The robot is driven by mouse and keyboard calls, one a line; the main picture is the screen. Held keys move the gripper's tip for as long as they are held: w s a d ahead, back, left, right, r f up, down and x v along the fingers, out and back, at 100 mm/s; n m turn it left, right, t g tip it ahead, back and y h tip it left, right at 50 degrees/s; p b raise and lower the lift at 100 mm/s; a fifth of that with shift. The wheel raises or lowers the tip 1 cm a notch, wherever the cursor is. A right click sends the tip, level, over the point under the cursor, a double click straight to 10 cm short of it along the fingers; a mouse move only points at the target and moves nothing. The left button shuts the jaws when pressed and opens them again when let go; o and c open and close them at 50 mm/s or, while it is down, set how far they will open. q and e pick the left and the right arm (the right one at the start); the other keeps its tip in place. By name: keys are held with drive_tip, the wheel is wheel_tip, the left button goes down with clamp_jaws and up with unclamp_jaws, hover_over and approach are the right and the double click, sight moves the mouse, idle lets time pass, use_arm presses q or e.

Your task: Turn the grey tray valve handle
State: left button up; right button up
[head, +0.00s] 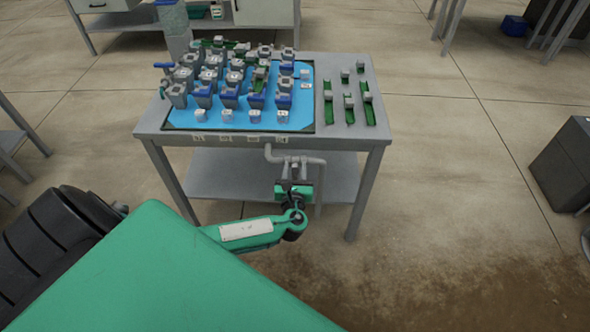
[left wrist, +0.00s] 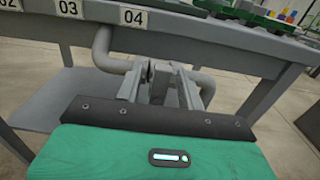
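The grey pipe (head: 313,160) of the valve runs below the front edge of the table. It also shows in the left wrist view (left wrist: 103,48), bending down and across behind the fingers. My left gripper (head: 294,165) is at this pipe, with its two fingers apart, one on each side of a grey part that looks like the valve handle (left wrist: 158,82). I cannot tell whether the fingers touch it. The green gripper body hides the lower part of the valve. My right gripper is not in view.
The grey table (head: 350,142) carries a blue tray (head: 180,118) with several grey and blue units and several green strips at right. Number labels line its front edge. A lower shelf (head: 225,175) lies behind the valve. A dark grey box (head: 565,165) stands at right.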

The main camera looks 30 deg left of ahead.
use_arm(q)
clamp_jaws()
idle(0.3)
